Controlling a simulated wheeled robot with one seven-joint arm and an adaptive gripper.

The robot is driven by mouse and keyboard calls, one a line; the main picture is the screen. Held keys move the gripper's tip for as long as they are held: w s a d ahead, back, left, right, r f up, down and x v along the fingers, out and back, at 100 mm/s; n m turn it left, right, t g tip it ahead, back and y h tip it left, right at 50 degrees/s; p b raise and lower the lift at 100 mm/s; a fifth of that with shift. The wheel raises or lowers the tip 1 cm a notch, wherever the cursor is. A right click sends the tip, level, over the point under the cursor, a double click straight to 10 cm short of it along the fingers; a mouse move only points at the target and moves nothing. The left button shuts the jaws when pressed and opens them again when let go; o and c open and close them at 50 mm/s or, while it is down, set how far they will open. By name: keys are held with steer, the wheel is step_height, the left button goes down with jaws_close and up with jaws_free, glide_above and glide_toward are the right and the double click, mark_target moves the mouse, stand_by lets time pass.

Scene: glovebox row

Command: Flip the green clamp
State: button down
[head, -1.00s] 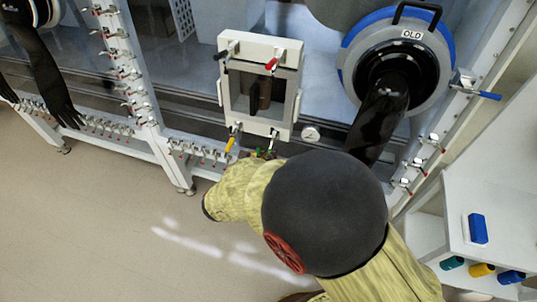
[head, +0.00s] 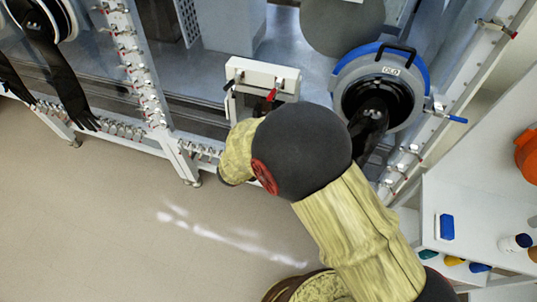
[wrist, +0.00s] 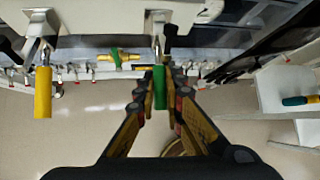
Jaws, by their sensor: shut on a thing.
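The green clamp (wrist: 160,87) shows in the wrist view as a green handle pointing down from a metal bracket below a pale frame. My gripper (wrist: 161,92) is around the green handle and shut on it, one finger on each side. In the head view my own arm hides the gripper and the green clamp.
A yellow-handled clamp (wrist: 43,92) hangs left of my gripper. A red-handled clamp (head: 271,94) sits on the small white door frame (head: 262,72). The glove port (head: 374,60) is to its right, with a black glove. A white shelf (head: 490,200) holds a blue block (head: 447,227).

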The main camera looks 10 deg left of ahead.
steer(key=r+g+p, duration=0.1)
steer(key=p, duration=0.2)
steer(key=shift+p, duration=0.4)
steer(key=shift+g+p, duration=0.3)
steer(key=shift+p, duration=0.2)
steer(key=shift+g+p, duration=0.4)
steer(key=shift+p, duration=0.85)
steer(key=shift+a, duration=0.1)
steer(key=c, duration=1.9)
jaws_free()
steer(key=v, duration=1.2)
steer(key=shift+c, duration=0.3)
